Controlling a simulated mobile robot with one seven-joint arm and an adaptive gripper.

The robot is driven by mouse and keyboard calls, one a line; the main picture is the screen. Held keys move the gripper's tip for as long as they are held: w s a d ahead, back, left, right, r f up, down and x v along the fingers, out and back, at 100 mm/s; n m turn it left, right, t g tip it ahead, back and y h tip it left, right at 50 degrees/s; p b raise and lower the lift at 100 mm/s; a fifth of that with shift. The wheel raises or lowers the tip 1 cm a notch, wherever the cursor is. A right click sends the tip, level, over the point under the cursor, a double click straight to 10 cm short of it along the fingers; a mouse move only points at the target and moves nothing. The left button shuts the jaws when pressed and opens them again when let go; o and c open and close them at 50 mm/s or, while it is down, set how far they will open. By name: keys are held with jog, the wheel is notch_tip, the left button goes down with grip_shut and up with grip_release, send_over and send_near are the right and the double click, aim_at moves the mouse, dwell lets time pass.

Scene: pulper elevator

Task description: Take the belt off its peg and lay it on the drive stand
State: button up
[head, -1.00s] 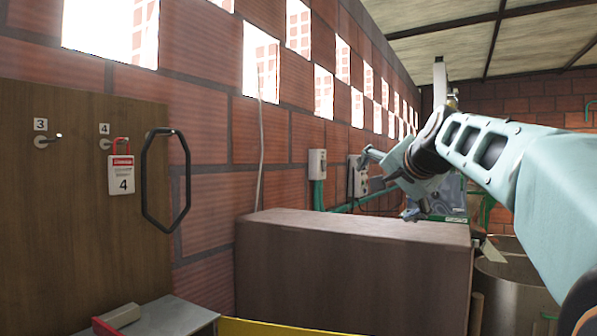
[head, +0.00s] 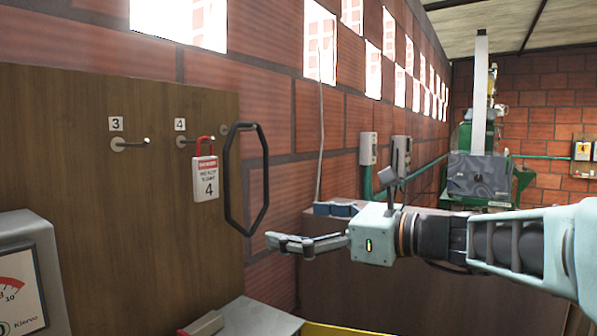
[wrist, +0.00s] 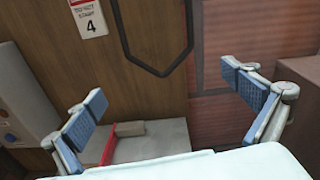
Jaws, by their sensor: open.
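The belt (head: 264,180), a black angular loop, hangs from its peg (head: 226,130) at the right edge of the wooden board. Its lower part shows in the wrist view (wrist: 155,72), at the top. My gripper (head: 295,225) is open and empty, to the right of the belt's lower end and apart from it. In the wrist view my gripper (wrist: 164,86) has its two blue-padded fingers spread wide, with the belt's bottom beyond and between them. I cannot tell for sure which thing is the drive stand; a grey machine (head: 480,178) with green parts stands at the back right.
A red padlock with a white tag (head: 205,178) hangs on peg 4, left of the belt; peg 3 (head: 130,144) is bare. A grey table (head: 250,320) with a red and grey block (head: 203,325) is below. A gauge box (head: 30,275) stands at lower left. A brown cabinet (head: 350,290) is behind my arm.

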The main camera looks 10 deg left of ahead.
aim_at(250, 231)
jog(key=shift+m+t+y, duration=0.3)
jog(key=shift+m, duration=0.4)
jog(key=x, duration=0.3)
jog(key=p+x, duration=0.1)
jog(key=x, duration=0.7)
jog(key=shift+a+r, duration=0.1)
jog(key=shift+r, duration=0.3)
jog(key=shift+s, duration=0.1)
jog(key=shift+c, duration=0.6)
jog(key=c, duration=1)
jog(key=shift+o, duration=0.2)
jog(key=shift+r+p, duration=0.2)
jog(key=shift+p, duration=0.25)
